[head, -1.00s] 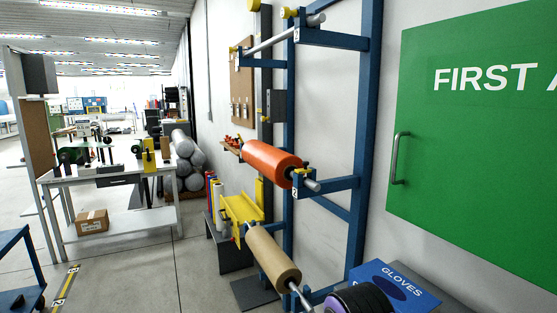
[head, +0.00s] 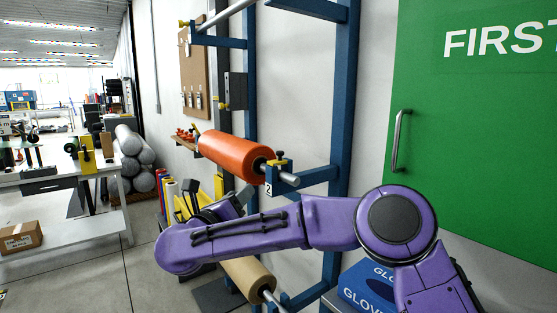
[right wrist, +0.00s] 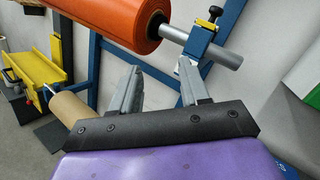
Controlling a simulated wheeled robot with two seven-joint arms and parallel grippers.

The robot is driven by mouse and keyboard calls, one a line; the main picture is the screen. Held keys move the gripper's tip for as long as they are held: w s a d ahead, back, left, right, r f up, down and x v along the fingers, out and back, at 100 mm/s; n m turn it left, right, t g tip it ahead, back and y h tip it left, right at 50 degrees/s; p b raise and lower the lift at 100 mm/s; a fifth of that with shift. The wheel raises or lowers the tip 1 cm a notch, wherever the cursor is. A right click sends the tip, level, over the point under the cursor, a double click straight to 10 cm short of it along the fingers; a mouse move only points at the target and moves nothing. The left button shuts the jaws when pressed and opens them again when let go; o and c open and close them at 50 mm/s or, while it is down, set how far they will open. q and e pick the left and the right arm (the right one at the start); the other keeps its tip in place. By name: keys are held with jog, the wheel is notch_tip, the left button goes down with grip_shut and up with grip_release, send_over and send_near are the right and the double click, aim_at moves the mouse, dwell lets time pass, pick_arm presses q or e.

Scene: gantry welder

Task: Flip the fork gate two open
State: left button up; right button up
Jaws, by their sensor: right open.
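Fork gate two, a small black and yellow latch (head: 276,161), sits over the steel shaft (head: 289,180) at the end of a blue rack arm marked 2. The shaft carries an orange roll (head: 228,149). In the right wrist view the gate (right wrist: 206,24) is at the upper right, lying over the shaft (right wrist: 227,58). My right gripper (right wrist: 158,66) is open and empty, its two grey fingers pointing toward the rack below the roll and shaft, apart from the gate. In the head view the gripper is partly hidden by my purple forearm. My left gripper is not in view.
A tan roll (head: 246,276) hangs below the orange one, partly behind my arm. The blue rack post (head: 343,120) stands right of the gate. A green first aid cabinet (head: 470,130) is at right, and a blue gloves box (head: 362,290) sits low.

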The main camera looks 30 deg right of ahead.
aim_at(280, 152)
jog(key=s+d+r+m+g, duration=0.3)
jog(key=s+d+r+m, duration=0.1)
jog(key=r+m, duration=0.5)
jog(key=shift+n+h, duration=0.3)
jog(key=shift+n, duration=0.3)
jog(key=p+x, duration=0.3)
jog(key=x, duration=0.6)
jog(key=shift+w+d+r, duration=0.1)
jog(key=shift+w+d, duration=0.05)
jog(key=shift+w, duration=0.1)
jog(key=shift+w+d, duration=0.1)
jog(key=shift+w, duration=0.15)
jog(key=shift+c, duration=0.3)
grip_shut()
